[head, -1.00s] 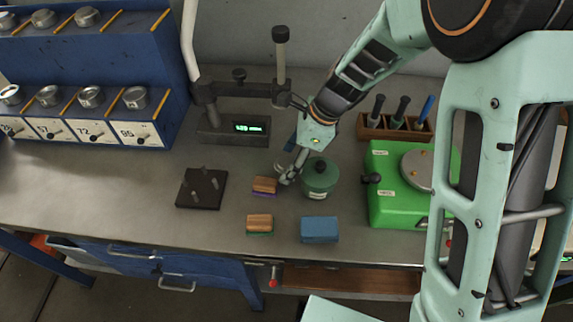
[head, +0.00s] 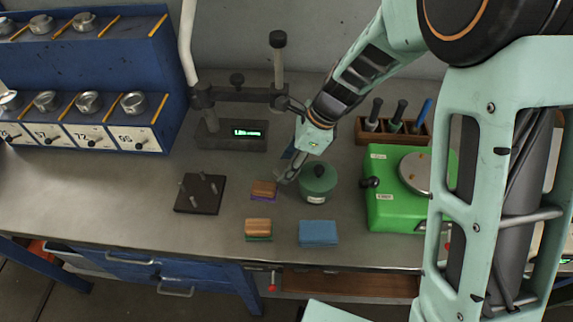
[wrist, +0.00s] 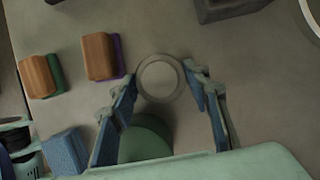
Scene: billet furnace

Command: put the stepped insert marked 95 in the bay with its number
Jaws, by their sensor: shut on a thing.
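My gripper (head: 285,178) is low over the bench, just left of a green lidded pot. In the wrist view its two fingers (wrist: 159,76) are shut on a round grey metal insert (wrist: 160,78), seen from above as a ring with an inner step. In the head view the insert is mostly hidden by the fingers, and no number on it can be read. The blue rack (head: 60,75) stands at the left. Its lower row has number plates, and the bay plate marked 95 (head: 133,139) is at the right end, with a metal piece (head: 134,103) above it.
The green pot (head: 318,182) is close to my gripper. Two wood-topped blocks (head: 263,188) (head: 258,227) and a blue block (head: 318,232) lie nearby. A dark pegged plate (head: 200,194) and a gauge stand (head: 232,134) lie toward the rack. A green machine (head: 395,190) is right.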

